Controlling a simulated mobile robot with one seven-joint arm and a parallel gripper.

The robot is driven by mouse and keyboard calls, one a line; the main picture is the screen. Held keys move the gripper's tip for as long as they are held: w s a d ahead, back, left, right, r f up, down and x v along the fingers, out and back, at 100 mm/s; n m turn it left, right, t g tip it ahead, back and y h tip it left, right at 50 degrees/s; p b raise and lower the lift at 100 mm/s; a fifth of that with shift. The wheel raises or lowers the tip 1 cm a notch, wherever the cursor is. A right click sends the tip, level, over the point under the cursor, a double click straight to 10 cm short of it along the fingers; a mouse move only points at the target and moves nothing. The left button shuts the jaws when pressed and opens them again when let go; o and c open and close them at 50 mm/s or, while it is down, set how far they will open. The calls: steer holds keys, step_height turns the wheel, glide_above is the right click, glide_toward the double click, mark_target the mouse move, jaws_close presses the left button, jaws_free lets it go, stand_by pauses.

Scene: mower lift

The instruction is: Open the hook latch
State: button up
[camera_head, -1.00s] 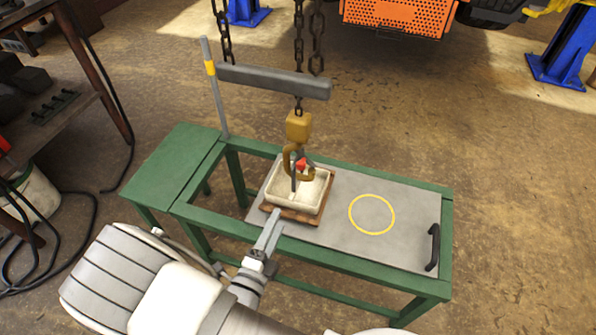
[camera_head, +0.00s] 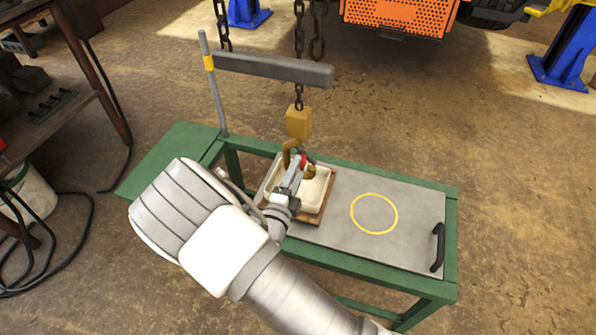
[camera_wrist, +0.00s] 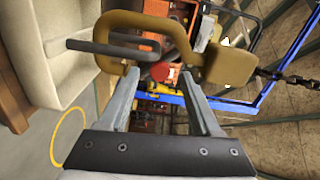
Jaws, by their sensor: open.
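The yellow-brown hook (camera_head: 287,154) hangs on a chain under a block (camera_head: 298,122), over a pale tray (camera_head: 316,190). Its latch has a red tip (camera_head: 304,160). In the wrist view the picture is turned sideways: the hook (camera_wrist: 120,20) is at upper left, with a dark grey bar (camera_wrist: 112,49) passing through its opening. The red tip (camera_wrist: 160,72) shows between my fingertips. My gripper (camera_wrist: 160,76) is open, a finger on each side of the red tip; I cannot tell whether either touches it. In the head view my gripper (camera_head: 297,172) partly covers the hook and tray.
The tray stands on a wooden base on a green-framed bench (camera_head: 350,275) with a grey top. A yellow ring (camera_head: 374,213) and a black handle (camera_head: 437,248) are to the right. The bench top around the ring is clear.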

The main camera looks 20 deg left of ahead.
steer(key=shift+w+a, duration=0.1)
steer(key=shift+w, duration=0.55)
jaws_close()
stand_by(1.0)
